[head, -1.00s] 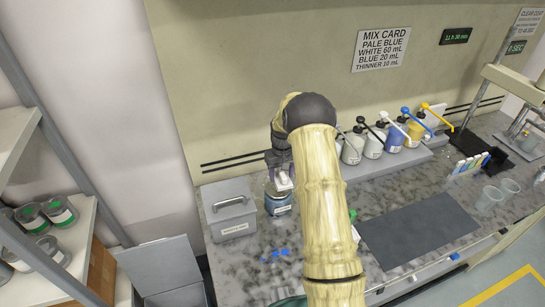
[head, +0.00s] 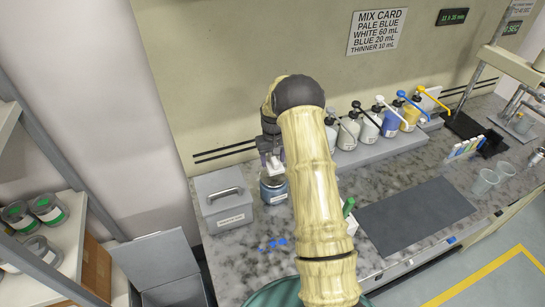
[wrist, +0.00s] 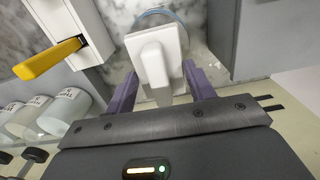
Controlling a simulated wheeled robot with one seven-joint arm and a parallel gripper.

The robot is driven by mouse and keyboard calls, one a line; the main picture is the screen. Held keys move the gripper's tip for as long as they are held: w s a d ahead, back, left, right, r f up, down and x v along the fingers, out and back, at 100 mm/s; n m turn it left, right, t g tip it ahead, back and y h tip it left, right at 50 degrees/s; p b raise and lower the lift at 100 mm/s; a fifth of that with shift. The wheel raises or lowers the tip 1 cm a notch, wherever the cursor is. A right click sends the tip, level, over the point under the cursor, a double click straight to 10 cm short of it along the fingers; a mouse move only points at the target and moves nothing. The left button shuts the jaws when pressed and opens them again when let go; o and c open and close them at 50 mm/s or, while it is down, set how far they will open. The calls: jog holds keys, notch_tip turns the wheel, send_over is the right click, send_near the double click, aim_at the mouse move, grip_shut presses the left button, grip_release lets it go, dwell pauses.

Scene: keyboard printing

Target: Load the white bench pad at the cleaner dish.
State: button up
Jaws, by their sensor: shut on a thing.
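The white bench pad (wrist: 152,55) is a white block with a raised grip, held between the purple fingers of my gripper (wrist: 161,88). In the head view my gripper (head: 271,160) points down near the back of the counter, with only a bit of the pad showing below it. A small blue-grey round container (head: 274,192) with a white label, likely the cleaner dish, stands directly beneath. Its blue rim (wrist: 157,12) shows beyond the pad in the wrist view. I cannot tell whether the pad touches it.
A grey lidded metal box (head: 224,203) stands close left of the container. Blue spots (head: 272,243) lie on the counter in front. Several pump bottles (head: 368,128) stand on a ledge to the right, and a dark mat (head: 415,215) lies at right front.

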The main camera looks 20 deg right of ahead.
aim_at(273, 167)
jog(key=shift+f, duration=0.65)
jog(key=shift+d+f+b, duration=0.15)
jog(key=shift+f+b, duration=0.5)
jog(key=shift+f, duration=0.2)
jog(key=shift+s+f, duration=0.1)
jog(key=shift+f, duration=0.45)
jog(key=shift+a+f+b, duration=0.25)
jog(key=shift+b, duration=0.05)
jog(key=shift+d+r, duration=0.1)
jog(key=shift+f+b, duration=0.75)
jog(key=shift+f, duration=0.4)
dwell(0.4)
